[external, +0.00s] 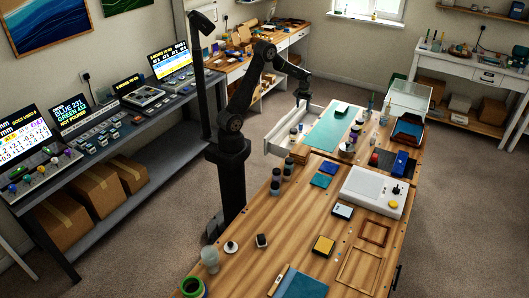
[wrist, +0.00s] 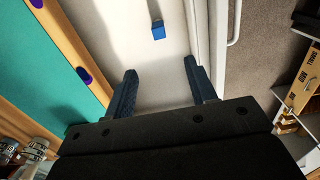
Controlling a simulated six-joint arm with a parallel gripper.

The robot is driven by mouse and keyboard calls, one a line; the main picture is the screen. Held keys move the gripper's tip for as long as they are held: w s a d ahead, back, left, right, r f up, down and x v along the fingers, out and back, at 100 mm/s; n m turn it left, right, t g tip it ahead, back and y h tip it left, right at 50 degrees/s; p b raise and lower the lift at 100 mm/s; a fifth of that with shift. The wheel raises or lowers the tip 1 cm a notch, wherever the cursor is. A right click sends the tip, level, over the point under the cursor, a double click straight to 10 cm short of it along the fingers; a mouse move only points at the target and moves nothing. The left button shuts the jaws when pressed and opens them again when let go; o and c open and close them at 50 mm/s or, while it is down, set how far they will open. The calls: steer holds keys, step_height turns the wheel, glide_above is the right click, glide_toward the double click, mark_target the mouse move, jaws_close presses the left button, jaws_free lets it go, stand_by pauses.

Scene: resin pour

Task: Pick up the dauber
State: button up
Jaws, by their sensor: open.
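My gripper (wrist: 160,82) points down over an open white drawer (wrist: 125,30), its two dark blue fingers apart with nothing between them. A small blue block-like piece (wrist: 158,31) lies on the drawer floor, beyond the fingertips and apart from them. I cannot tell for sure whether it is the dauber; no other piece is clearly one. In the external view my gripper (external: 304,94) hangs at the far end of the pulled-out drawer (external: 280,147), and the drawer's inside is mostly hidden.
A teal mat (external: 328,132) lies on the wooden bench beside the drawer. Purple oval shapes (wrist: 83,75) sit along the wooden edge. Several small bottles and jars stand nearby. A white box-shaped device (external: 372,190) is on the nearer bench. The drawer walls bound the space around my fingers.

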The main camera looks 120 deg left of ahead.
mark_target(301, 124)
step_height(301, 124, down, 12)
steer(key=shift+r, duration=0.1)
steer(key=f, duration=0.5)
steer(key=shift+d+f, duration=0.1)
steer(key=shift+d, duration=0.1)
steer(key=c, duration=1.1)
